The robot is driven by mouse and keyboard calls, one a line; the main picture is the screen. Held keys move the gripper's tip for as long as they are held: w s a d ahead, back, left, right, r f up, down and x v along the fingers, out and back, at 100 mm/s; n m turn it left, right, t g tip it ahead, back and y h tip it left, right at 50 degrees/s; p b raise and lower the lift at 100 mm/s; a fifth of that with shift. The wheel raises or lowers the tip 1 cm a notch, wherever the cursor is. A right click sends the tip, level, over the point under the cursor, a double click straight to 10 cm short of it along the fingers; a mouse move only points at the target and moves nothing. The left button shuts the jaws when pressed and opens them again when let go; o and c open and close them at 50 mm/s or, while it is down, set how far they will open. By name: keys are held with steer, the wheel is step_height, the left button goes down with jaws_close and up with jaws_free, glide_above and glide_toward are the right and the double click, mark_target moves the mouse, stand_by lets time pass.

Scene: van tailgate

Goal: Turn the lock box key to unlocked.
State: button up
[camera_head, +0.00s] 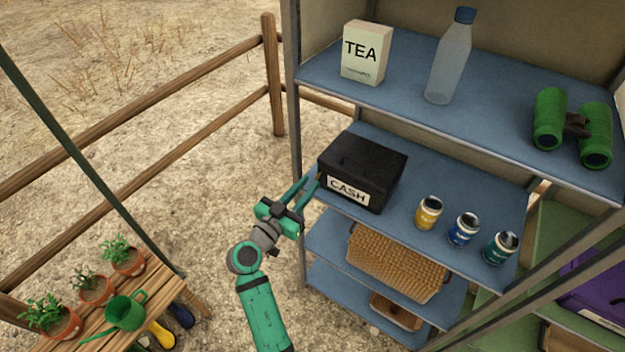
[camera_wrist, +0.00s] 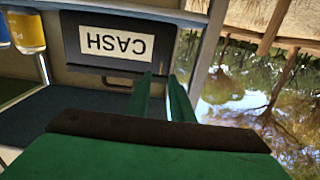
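The lock box is a black box (camera_head: 362,166) with a white CASH label, on the left end of the blue middle shelf. It appears upside down in the wrist view (camera_wrist: 120,45). My gripper (camera_head: 309,183) is just left of the box's labelled front. Its two green fingers point toward the box and stand apart with nothing visible between them. In the wrist view, the fingertips (camera_wrist: 160,76) overlap the box's lower right edge as pictured; I cannot tell whether they touch it. I cannot make out a key or its position in either view.
Yellow (camera_head: 428,213), blue (camera_head: 463,230) and green (camera_head: 500,248) cans stand right of the box. The upper shelf (camera_head: 410,60) overhangs, holding a tea box (camera_head: 366,53), a bottle (camera_head: 450,58) and binoculars (camera_head: 573,127). A shelf post (camera_head: 294,130) rises left of the box.

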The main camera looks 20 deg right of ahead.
mark_target(319, 175)
steer(key=x, duration=0.3)
steer(key=shift+w, duration=0.2)
steer(key=shift+a, duration=0.1)
steer(key=shift+d, duration=0.2)
steer(key=shift+s+d, duration=0.15)
jaws_close()
